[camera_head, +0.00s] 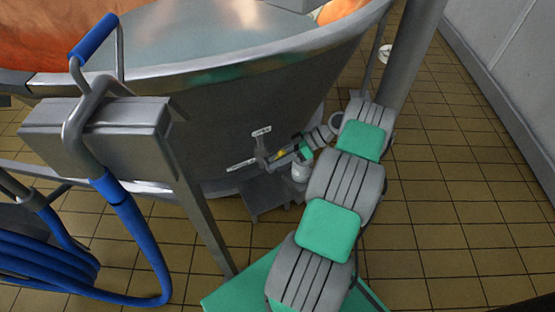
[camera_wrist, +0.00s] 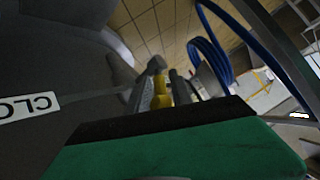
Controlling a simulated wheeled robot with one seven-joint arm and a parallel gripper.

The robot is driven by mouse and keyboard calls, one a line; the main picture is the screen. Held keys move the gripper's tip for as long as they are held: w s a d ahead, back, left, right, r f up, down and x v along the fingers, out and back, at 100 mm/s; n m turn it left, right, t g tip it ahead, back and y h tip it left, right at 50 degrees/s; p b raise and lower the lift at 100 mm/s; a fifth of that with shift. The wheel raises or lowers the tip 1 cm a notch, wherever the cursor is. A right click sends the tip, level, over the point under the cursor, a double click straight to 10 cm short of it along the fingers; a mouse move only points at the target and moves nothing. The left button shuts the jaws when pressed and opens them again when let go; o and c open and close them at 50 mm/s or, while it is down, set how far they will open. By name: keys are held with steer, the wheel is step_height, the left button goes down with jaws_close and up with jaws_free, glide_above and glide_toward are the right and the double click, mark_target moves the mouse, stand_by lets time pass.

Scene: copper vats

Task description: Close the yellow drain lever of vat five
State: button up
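The yellow drain lever (camera_wrist: 162,92) shows in the wrist view between the two grey fingers of my gripper (camera_wrist: 164,94). The left finger lies right beside the yellow, and the right finger is close to it. I cannot tell whether both fingers press on it. In the head view only a speck of the yellow lever (camera_head: 281,154) shows, low on the side of the steel vat (camera_head: 225,115); my gripper (camera_head: 277,158) is at it and hides most of it. The vat number is not readable.
A blue hose (camera_head: 135,235) hangs at the left on a steel frame (camera_head: 195,195). Tiled floor (camera_head: 450,200) is clear at the right, beside a grey wall (camera_head: 505,60).

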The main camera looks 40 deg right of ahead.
steer(key=shift+o, duration=1.1)
steer(key=shift+r, duration=0.2)
step_height(320, 180, up, 3)
steer(key=shift+r+p, duration=0.1)
steer(key=shift+p, duration=0.65)
steer(key=shift+o, duration=0.5)
steer(key=s+r, duration=0.1)
steer(key=s+a+r+p, duration=0.1)
steer(key=r, duration=0.1)
steer(key=s+r+p, duration=0.1)
steer(key=r, duration=0.1)
steer(key=shift+s+a+r, duration=0.1)
steer(key=shift+s+a, duration=0.2)
steer(key=shift+a, duration=0.05)
steer(key=s+a+r, duration=0.1)
steer(key=s, duration=0.1)
steer(key=s+a+r+p, duration=0.1)
steer(key=s, duration=0.2)
steer(key=s+a+r+p, duration=0.1)
steer(key=s+a+r, duration=0.1)
steer(key=s, duration=0.1)
steer(key=shift+c, duration=0.5)
steer(key=shift+s+a+r, duration=0.1)
steer(key=shift+s+a, duration=0.2)
steer(key=shift+s, duration=0.15)
